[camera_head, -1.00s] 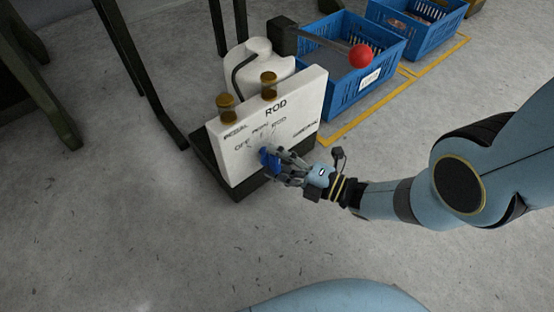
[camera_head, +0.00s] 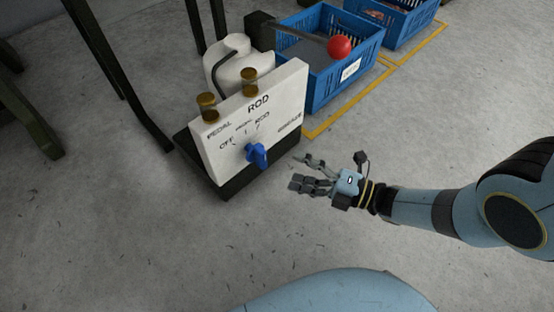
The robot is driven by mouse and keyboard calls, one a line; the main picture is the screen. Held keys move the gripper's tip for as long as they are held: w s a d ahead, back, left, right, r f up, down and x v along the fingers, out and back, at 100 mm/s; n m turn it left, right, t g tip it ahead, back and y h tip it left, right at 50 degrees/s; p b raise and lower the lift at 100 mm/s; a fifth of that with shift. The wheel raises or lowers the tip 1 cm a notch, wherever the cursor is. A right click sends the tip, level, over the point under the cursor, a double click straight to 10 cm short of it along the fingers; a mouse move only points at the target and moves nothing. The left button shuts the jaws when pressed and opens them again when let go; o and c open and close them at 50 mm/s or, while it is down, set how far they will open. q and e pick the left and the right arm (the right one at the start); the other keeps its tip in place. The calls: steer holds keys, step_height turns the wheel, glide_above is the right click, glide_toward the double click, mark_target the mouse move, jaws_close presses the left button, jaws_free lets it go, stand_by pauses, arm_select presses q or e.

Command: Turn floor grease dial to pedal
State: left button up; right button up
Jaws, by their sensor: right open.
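The blue dial (camera_head: 256,154) sits low on the front of a white panel (camera_head: 285,95). The panel carries printed labels, among them PEDAL, OFF and ROD, around and above the dial. Which label the dial points to is too small to tell. My right gripper (camera_head: 301,173) is open and empty, to the right of the dial and apart from it, with its fingers towards the panel. The dial is now unobstructed. My left gripper is not in view.
A lever with a red ball (camera_head: 339,47) reaches out above a blue crate (camera_head: 316,101). Dark metal legs stand at left. The floor in front is clear.

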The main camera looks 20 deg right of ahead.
steer(key=shift+v, duration=1.5)
steer(key=shift+s, duration=0.1)
